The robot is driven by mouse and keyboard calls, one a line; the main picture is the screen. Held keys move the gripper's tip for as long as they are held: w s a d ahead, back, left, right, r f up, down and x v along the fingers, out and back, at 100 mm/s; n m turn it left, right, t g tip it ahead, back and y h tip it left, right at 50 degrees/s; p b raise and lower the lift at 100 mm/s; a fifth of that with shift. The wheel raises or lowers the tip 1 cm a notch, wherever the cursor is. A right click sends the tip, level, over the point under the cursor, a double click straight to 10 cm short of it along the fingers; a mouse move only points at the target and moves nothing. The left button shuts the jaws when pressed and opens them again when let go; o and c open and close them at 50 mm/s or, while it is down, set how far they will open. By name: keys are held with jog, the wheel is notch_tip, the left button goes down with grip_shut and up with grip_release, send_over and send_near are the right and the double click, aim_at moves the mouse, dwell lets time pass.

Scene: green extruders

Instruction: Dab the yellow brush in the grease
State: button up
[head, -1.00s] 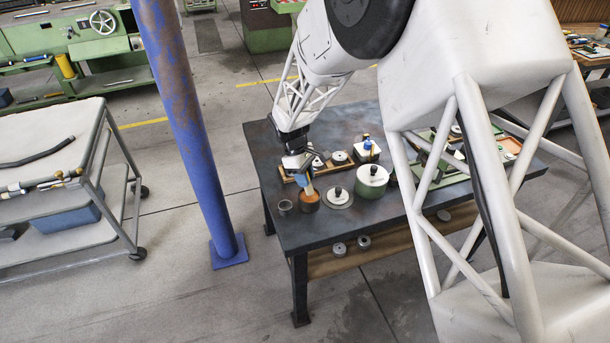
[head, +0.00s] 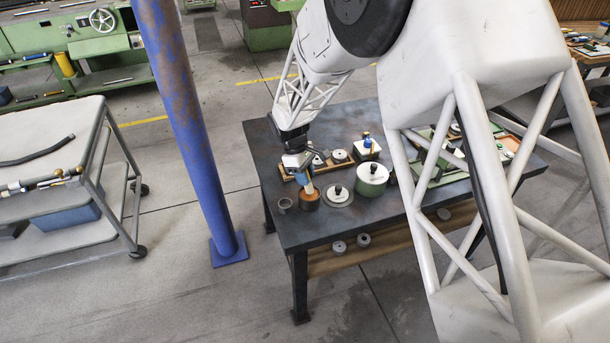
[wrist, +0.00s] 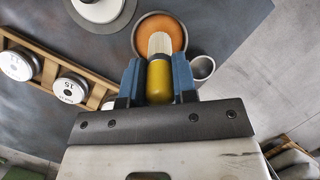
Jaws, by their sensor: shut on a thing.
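The yellow brush (wrist: 159,80) has a yellow handle and pale bristles (wrist: 160,44). My gripper (wrist: 158,82) is shut on its handle between two blue fingers. In the head view my gripper (head: 303,178) is above the front left part of the dark table, with the brush pointing down. The orange grease (wrist: 162,27) fills a round pot (head: 309,202). The bristles overlap the grease in the wrist view and reach the pot's mouth in the head view. I cannot tell whether the tips touch the grease.
A small grey cup (wrist: 203,67) stands beside the pot. A flat disc with a knob (head: 338,195) and a green-white canister (head: 371,180) stand to its right. A wooden rack with weights (wrist: 45,70) lies behind. The dark table's (head: 285,228) left edge is close.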

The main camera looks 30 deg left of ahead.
jog(key=shift+f, duration=0.6)
dwell(1.9)
jog(key=shift+r, duration=0.15)
jog(key=shift+r, duration=3.4)
